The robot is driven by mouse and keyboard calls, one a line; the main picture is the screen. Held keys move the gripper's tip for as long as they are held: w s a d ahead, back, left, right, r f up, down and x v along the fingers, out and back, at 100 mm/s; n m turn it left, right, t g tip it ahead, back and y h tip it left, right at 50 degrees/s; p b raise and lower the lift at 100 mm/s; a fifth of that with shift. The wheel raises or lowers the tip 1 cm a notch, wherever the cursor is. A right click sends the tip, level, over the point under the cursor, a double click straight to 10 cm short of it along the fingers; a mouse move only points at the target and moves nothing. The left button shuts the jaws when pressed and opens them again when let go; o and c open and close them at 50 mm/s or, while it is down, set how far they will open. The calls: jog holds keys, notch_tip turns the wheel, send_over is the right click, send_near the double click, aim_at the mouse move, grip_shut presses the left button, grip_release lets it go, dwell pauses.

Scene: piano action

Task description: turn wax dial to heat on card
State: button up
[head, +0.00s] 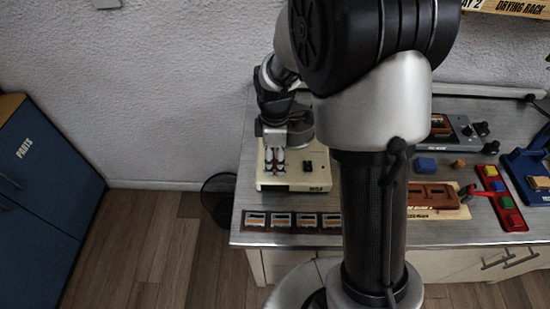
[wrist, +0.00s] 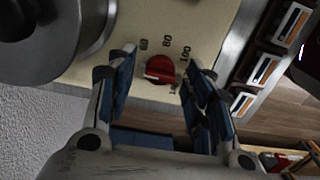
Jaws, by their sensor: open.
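The wax heater is a cream box (head: 293,184) on the bench in the head view. Its red dial (wrist: 160,69) shows in the wrist view, with 60, 80, 100 and a partly covered number printed around it. I cannot tell exactly which mark the dial points to. My gripper (wrist: 157,62) is open, with one blue-padded finger on each side of the dial; contact is not clear. In the head view my gripper (head: 275,167) is over the heater's front left. Several cards (head: 281,219) lie in a row along the bench's front edge; their print is too small to read.
A round metal pot (wrist: 42,35) is on the heater, close to my gripper. To the right on the bench are a wooden tray (head: 436,195), a red block holder (head: 503,205) and a blue fixture (head: 535,170). A blue cabinet (head: 42,180) stands at the left.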

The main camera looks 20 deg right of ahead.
jog(key=c, duration=1.1)
